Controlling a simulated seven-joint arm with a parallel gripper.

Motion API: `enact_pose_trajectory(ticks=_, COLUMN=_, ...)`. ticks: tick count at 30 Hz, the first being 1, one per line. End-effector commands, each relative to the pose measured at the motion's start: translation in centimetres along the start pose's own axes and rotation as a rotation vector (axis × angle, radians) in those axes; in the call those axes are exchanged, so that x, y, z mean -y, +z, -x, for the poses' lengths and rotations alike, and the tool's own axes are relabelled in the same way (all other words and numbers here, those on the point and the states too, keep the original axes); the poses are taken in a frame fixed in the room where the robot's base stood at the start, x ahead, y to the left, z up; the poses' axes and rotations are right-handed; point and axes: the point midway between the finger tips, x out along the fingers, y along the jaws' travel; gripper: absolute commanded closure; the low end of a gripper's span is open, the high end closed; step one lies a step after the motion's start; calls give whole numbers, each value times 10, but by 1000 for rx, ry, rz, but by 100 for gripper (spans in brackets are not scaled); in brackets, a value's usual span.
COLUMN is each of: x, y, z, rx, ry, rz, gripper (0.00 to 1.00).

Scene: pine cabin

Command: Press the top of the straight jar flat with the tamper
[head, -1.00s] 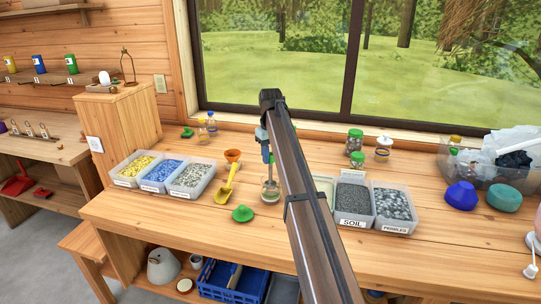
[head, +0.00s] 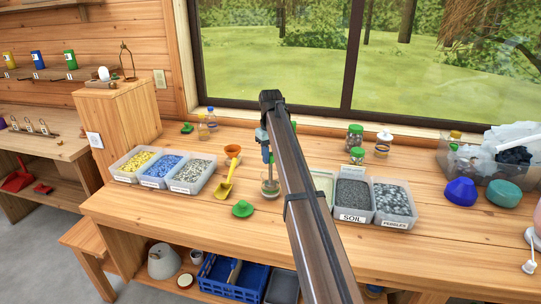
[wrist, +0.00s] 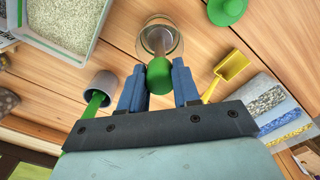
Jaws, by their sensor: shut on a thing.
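The straight jar (head: 270,188) is clear glass and stands upright and open on the workbench, left of my arm. It shows at the top middle of the wrist view (wrist: 172,30). The tamper has a green knob (wrist: 159,78) and a metal shaft that points down into the jar's mouth. My gripper (wrist: 159,86) has blue fingers shut on the tamper, one on each side of the green knob. In the head view my gripper (head: 265,145) is above the jar. The tamper's foot and its contact with the jar's contents are not clear.
A green lid (head: 243,208) and a yellow scoop (head: 225,190) lie left of the jar. An orange pot (head: 232,151) stands behind. Open bins of soil (head: 351,217) and pebbles (head: 395,223) are to the right, and several gravel bins (head: 153,182) are to the left.

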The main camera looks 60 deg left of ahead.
Motion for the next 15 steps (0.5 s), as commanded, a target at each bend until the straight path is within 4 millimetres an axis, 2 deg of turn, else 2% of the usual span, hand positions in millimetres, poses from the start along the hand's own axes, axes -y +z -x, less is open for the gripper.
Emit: enact_pose_trajectory(ticks=15, x=0, y=0, z=-13, rx=0, ry=0, rz=0, gripper=99)
